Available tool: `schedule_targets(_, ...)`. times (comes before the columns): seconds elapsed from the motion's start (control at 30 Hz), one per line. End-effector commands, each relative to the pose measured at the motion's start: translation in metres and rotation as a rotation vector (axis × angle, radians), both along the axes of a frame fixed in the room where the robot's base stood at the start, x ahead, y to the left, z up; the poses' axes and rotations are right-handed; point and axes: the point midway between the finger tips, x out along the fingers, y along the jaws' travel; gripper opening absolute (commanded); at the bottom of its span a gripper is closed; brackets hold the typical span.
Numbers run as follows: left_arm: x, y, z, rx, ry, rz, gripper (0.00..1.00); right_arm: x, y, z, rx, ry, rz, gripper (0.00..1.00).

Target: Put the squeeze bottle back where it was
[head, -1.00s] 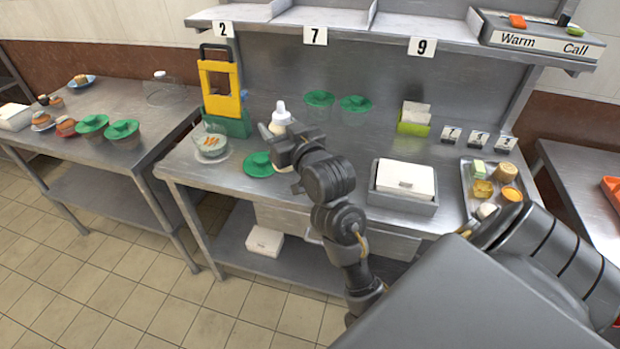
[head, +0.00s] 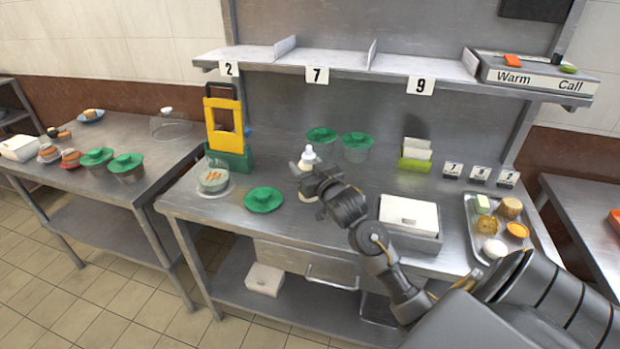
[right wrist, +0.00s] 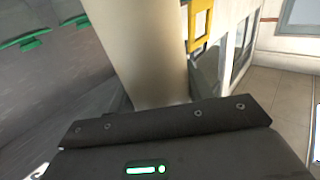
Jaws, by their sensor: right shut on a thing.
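The squeeze bottle (head: 308,157) is pale cream with a white nozzle and is upright above the middle steel table (head: 230,210). My right gripper (head: 310,183) is shut around its body. In the right wrist view the bottle's cream body (right wrist: 143,50) fills the space in front of the gripper (right wrist: 160,108). I cannot tell whether its base touches the table. My left gripper is not in view.
A green lid (head: 263,199) and a glass bowl (head: 213,177) are left of the bottle. Two green-lidded containers (head: 321,136) (head: 357,141) stand behind it. A grey box of white paper (head: 409,215) and a food tray (head: 497,228) are to the right.

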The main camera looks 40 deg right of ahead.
Motion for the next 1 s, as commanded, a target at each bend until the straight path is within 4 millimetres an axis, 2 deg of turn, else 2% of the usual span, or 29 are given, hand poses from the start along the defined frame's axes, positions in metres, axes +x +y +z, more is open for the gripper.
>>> schedule_targets(0.13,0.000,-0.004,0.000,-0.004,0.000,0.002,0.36,0.006,-0.013,-0.016,-0.001,-0.002,0.000,0.40)
schedule_targets(0.4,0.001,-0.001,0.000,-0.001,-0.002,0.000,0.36,0.008,-0.019,-0.024,-0.003,-0.003,0.000,0.40)
schedule_targets(0.63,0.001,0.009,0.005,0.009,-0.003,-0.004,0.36,0.009,-0.021,-0.053,-0.001,0.000,0.000,0.40)
schedule_targets(1.0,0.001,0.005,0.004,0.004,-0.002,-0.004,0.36,0.009,-0.021,-0.058,-0.003,-0.004,0.000,0.40)
